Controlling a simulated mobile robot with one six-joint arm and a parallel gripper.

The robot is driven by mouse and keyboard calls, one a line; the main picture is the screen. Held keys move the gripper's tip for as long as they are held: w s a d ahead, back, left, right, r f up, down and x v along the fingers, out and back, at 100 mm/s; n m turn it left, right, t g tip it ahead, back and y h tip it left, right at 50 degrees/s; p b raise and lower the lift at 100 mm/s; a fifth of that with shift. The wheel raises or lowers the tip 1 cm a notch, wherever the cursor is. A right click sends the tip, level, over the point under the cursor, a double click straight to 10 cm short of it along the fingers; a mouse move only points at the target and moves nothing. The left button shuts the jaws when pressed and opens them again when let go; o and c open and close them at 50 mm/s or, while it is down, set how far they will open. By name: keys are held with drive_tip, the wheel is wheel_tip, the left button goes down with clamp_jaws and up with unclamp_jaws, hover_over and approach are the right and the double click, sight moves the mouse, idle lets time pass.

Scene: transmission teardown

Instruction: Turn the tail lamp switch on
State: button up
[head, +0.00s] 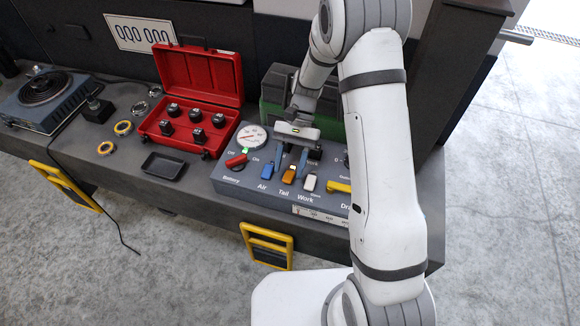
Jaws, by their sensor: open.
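A grey control panel (236,190) stands on the bench with labelled switches. The tail lamp switch is the orange rocker (289,174) above the label "Tail". A blue switch (267,171) marked "Air" sits to its left, and a white switch (309,182) marked "Work" to its right. My gripper (291,163) points down over the panel with its fingers apart, just behind the orange switch in the picture. I see nothing between the fingers. Whether a finger touches the orange switch cannot be told.
A red battery lever (237,159) and a round gauge (252,136) are at the panel's left. A yellow lever (339,187) is at its right, partly behind my arm. A green box (275,92) stands behind. An open red case (200,78) and black tray (164,166) lie left.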

sight(290, 173)
wheel_tip(290, 173, up, 8)
idle(0.6)
drive_tip(key=s+d+r+n+t+h+p, duration=0.3)
drive_tip(key=s+d+r+t, duration=0.8)
drive_tip(key=r, duration=0.4)
drive_tip(key=shift+s+d+r+n+p, duration=0.45)
drive_tip(key=shift+s+d+p, duration=0.4)
drive_tip(key=shift+s, duration=0.25)
